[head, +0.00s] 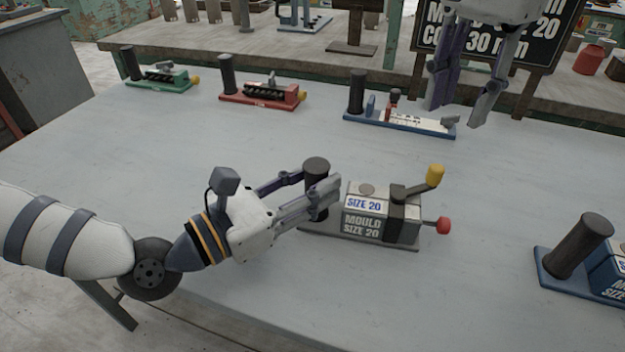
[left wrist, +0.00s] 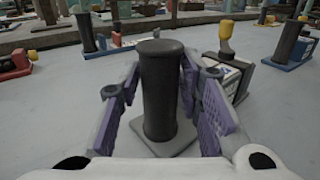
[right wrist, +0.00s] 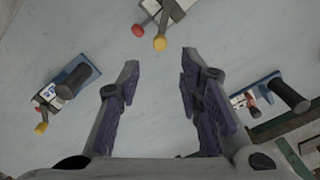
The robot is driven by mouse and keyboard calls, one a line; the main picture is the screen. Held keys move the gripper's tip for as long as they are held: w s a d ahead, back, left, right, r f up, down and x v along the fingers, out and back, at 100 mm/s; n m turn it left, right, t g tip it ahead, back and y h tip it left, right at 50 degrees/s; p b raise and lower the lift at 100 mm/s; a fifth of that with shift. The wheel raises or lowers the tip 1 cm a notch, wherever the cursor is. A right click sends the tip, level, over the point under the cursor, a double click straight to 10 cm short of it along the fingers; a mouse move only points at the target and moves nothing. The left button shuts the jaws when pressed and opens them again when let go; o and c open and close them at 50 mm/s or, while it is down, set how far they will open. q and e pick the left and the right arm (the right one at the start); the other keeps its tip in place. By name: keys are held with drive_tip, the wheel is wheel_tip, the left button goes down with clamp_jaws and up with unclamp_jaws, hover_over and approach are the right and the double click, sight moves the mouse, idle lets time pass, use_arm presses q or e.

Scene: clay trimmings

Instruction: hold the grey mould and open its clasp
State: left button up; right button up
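The grey mould (head: 380,222) stands on the table, a labelled block on a flat base with a dark upright post (head: 316,172) at its left end. Its clasp has a yellow-tipped lever (head: 434,176), raised at an angle, and a red knob (head: 443,225) sticks out at the right. My left gripper (head: 318,184) has its fingers on either side of the post. In the left wrist view the post (left wrist: 160,90) stands between the spread pads, with gaps visible. My right gripper (head: 454,112) is open and empty, high behind the mould; the yellow tip (right wrist: 160,43) shows ahead of it.
Green (head: 158,84), red (head: 258,103) and blue (head: 400,126) fixtures stand along the back of the table. Another blue mould (head: 560,270) stands at the right. A dark sign (head: 540,65) rises behind my right gripper. The front of the table is clear.

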sight(437, 167)
use_arm(q)
drive_tip(key=shift+w+d, duration=0.2)
drive_tip(key=shift+d, duration=0.05)
drive_tip(key=shift+c, duration=0.4)
clamp_jaws()
use_arm(e)
drive_tip(key=shift+o, duration=0.6)
wheel_tip(437, 167, down, 10)
drive_tip(key=m, duration=0.5)
drive_tip(key=shift+f+m, duration=0.15)
drive_tip(key=shift+m, duration=0.15)
